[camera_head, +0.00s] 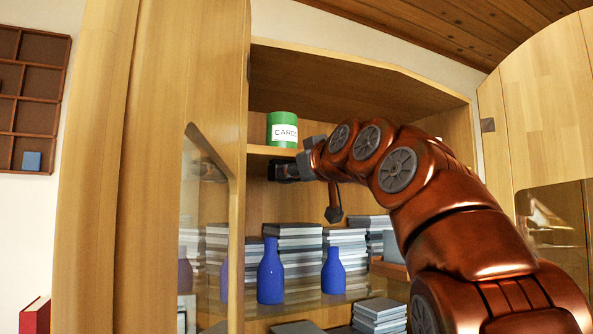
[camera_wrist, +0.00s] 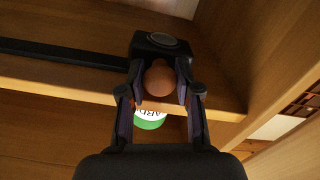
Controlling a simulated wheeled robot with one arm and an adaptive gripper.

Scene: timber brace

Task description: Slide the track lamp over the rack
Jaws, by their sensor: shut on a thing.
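The track lamp (camera_wrist: 158,42) is a black housing with a rounded brown part facing the wrist camera. It sits at the right end of the visible black track (camera_wrist: 65,53), along the wooden shelf. My gripper (camera_wrist: 160,92) has one finger on each side of the lamp and is shut on it. In the head view my gripper (camera_head: 302,168) is just below the shelf at the cabinet's left side, where the lamp is small and dark. I cannot tell which thing is the rack.
A green labelled can (camera_head: 282,129) stands on the shelf (camera_head: 262,151) above my gripper. Blue bottles (camera_head: 271,272) and stacks of grey flat items (camera_head: 345,247) stand lower down. The open left cabinet door (camera_head: 150,180) is close by. A dark piece (camera_head: 334,214) hangs below my arm.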

